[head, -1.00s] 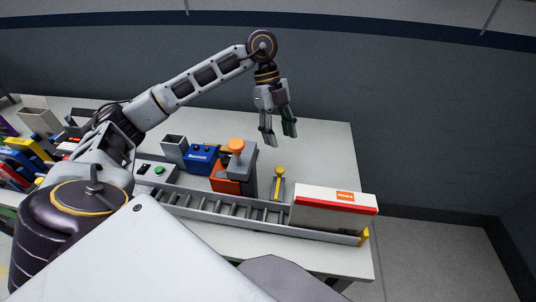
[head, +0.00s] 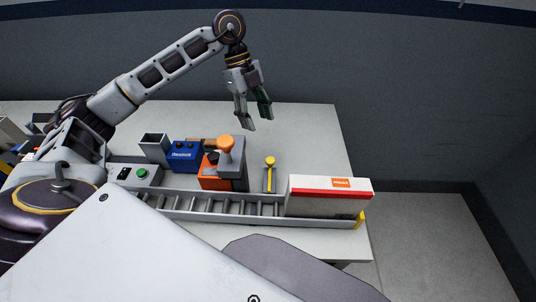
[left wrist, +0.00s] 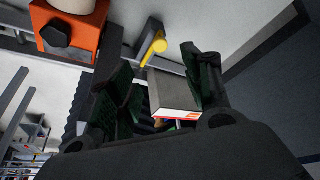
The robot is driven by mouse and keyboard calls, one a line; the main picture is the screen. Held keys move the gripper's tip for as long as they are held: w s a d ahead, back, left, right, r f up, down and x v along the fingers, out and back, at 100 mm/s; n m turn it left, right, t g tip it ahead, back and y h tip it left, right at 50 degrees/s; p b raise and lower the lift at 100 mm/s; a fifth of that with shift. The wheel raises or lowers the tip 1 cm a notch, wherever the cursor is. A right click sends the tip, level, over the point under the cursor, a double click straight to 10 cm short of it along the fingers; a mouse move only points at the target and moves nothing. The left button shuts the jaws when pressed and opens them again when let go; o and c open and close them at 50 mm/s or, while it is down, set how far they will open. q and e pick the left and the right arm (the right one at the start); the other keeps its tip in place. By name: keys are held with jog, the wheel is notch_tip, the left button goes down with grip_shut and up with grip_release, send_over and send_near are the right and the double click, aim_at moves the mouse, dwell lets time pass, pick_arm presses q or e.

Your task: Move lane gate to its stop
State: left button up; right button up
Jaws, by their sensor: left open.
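I take the lane gate to be the small grey piece with a yellow bar and round yellow knob (head: 270,172), standing behind the roller lane (head: 215,206). Its yellow knob and bar also show in the left wrist view (left wrist: 152,46). A white, red and grey box (head: 328,198) sits at the right end of the lane, to the right of the gate. My left gripper (head: 257,120) is open and empty. It hangs above the table, behind and slightly left of the gate. In the left wrist view the gate shows between the two fingers. My right gripper is not in view.
An orange unit with a grey block and orange knob (head: 227,160) stands left of the gate. Further left are a blue box (head: 184,156), a grey open bin (head: 155,148) and a panel with a green button (head: 141,174). The back right of the table (head: 307,135) is clear.

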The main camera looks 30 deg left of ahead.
pick_arm(q)
jog(key=f, duration=0.1)
send_near(270, 159)
jog(key=f, duration=0.2)
jog(key=x, duration=0.5)
jog(key=shift+s+d+r, duration=0.1)
jog(key=shift+s+d, duration=0.05)
jog(key=shift+d, duration=0.2)
jog(key=shift+d+f+p, duration=0.2)
jog(key=shift+f+p, duration=0.1)
jog(key=shift+f, duration=0.4)
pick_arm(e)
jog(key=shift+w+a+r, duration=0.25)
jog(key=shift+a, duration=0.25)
pick_arm(q)
jog(key=shift+c, duration=0.3)
